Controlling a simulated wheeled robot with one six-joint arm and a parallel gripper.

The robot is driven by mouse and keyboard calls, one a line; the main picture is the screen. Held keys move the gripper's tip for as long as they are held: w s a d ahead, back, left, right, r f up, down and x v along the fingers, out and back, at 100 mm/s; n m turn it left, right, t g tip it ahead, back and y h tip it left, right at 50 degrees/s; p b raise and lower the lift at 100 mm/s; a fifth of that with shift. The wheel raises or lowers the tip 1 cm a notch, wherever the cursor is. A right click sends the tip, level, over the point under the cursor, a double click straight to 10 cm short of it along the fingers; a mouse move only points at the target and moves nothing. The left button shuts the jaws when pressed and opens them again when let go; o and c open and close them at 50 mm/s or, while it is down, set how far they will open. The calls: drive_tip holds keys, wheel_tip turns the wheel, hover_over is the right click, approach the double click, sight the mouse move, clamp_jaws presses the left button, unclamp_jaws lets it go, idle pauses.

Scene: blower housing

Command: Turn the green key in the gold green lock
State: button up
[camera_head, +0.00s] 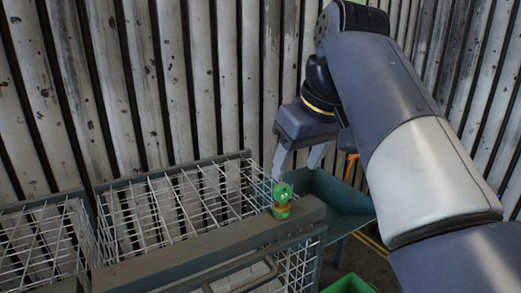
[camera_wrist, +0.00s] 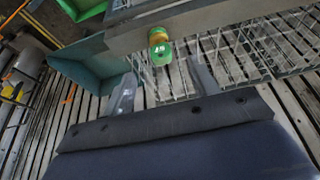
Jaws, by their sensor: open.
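The green key (camera_head: 282,189) stands upright in the gold-green lock (camera_head: 281,210), which sits on the grey beam along the front of the wire cage. In the wrist view the green key (camera_wrist: 159,49) shows end-on, with the lock (camera_wrist: 157,33) behind it on the beam. My gripper (camera_head: 297,166) is open and empty, just above and to the right of the key in the head view. In the wrist view the key appears in the gap between the fingers of my gripper (camera_wrist: 161,61); whether they touch it I cannot tell.
The wire cage (camera_head: 165,205) fills the left, with a handle bar (camera_head: 245,277) on its front. A teal-grey bin (camera_head: 335,190) stands right of the lock, and a green bin (camera_head: 348,285) lies below. A corrugated wall (camera_head: 225,80) closes the back.

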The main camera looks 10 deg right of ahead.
sight(283, 189)
drive_tip(key=x, duration=1)
drive_tip(key=shift+w, duration=0.25)
drive_tip(key=shift+c, duration=0.6)
drive_tip(key=c, duration=0.9)
drive_tip(key=shift+c, duration=0.2)
drive_tip(key=m+h, duration=0.1)
drive_tip(key=m, duration=0.3)
drive_tip(key=shift+a+h+p, duration=0.1)
drive_tip(key=shift+h+p, duration=0.2)
drive_tip(key=shift+p, duration=0.1)
drive_tip(key=shift+m, duration=0.4)
